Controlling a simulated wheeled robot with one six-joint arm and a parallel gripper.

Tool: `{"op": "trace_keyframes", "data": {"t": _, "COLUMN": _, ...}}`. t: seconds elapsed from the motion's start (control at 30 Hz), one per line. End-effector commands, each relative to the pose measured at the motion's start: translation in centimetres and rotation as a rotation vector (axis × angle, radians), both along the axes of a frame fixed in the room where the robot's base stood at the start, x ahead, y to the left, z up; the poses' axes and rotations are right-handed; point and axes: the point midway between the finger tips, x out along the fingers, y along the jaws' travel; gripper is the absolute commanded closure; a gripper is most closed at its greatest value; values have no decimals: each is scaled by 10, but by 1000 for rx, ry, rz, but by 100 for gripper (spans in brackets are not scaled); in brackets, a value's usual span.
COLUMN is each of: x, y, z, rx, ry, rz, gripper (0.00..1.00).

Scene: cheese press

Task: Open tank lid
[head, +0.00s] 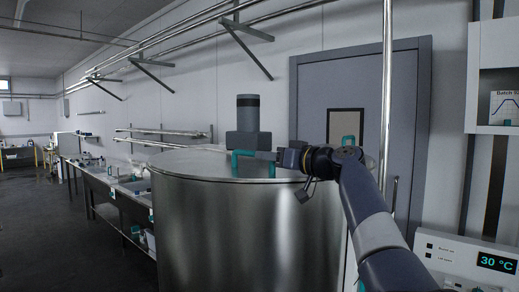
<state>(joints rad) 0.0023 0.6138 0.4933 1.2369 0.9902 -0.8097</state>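The steel tank (225,235) stands in the middle of the head view. Its round lid (195,163) lies flat on top, closed as far as I can see. A teal handle (240,153) stands up from the lid. My gripper (268,156) reaches in from the right, low over the lid, with its tip close beside or at the handle. The fingers are small and dark here. I cannot tell whether they touch the handle or whether they are open or shut.
A grey motor unit (247,120) rises behind the handle. A vertical steel pipe (387,90) stands by the grey door (310,95). A control box (465,262) reading 30 °C is at lower right. A long bench (105,185) runs along the left; the floor (30,230) there is clear.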

Motion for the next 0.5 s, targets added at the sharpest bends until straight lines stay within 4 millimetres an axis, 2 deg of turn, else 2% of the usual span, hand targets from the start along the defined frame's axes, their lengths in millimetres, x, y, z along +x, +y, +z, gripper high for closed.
{"op": "trace_keyframes", "data": {"t": 0.03, "x": 6, "y": 8, "z": 3, "rx": -1, "ry": 2, "rz": 2, "gripper": 62}}
{"op": "trace_keyframes", "data": {"t": 0.2, "x": 19, "y": 25, "z": 2, "rx": 0, "ry": 0, "rz": 2, "gripper": 62}}
{"op": "trace_keyframes", "data": {"t": 0.5, "x": 24, "y": 31, "z": 0, "rx": 0, "ry": 0, "rz": -1, "gripper": 62}}
